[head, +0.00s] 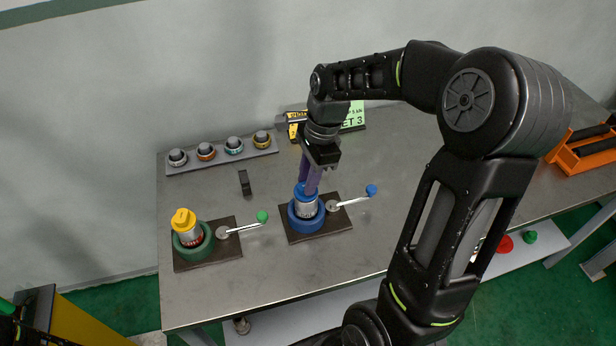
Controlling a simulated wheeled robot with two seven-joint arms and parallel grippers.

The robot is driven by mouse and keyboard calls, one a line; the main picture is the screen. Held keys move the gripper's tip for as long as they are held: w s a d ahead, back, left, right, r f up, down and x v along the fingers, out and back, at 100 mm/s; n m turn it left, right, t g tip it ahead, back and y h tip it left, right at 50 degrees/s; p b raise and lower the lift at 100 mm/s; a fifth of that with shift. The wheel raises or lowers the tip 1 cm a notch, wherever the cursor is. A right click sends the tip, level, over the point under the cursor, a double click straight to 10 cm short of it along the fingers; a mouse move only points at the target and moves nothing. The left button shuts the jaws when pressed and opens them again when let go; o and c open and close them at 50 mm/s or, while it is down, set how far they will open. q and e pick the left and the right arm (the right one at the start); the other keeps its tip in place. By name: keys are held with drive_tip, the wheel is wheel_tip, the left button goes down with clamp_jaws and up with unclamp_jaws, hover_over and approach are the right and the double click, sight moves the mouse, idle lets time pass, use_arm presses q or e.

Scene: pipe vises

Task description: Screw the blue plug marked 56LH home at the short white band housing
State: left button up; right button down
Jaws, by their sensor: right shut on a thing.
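A blue plug (300,190) sits at the top of a grey housing (306,209), upright in the blue vise (298,222). My right gripper (309,188) points down from above with purple fingers and is shut on the blue plug. The fingers hide part of the plug, and its marking cannot be read. The plug touches the housing's mouth, but I cannot tell how deep it sits. The band on this housing is too small to make out clearly. My left gripper is not in view.
A green vise (190,247) at left holds a housing with a yellow plug (183,220). Both vises have levers sticking out right. A rack (220,156) of several capped parts lies at the back. A small black block (244,182) stands between. An orange crate (583,152) is far right.

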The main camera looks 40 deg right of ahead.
drive_tip(key=shift+f, duration=0.1)
drive_tip(key=c, duration=1.1)
unclamp_jaws()
drive_tip(key=shift+c, duration=0.2)
wheel_tip(320, 180, up, 8)
drive_tip(key=d, duration=0.1)
drive_tip(key=shift+s+d+f+b, duration=0.15)
drive_tip(key=shift+s+d+b, duration=0.1)
drive_tip(key=shift+b, duration=0.2)
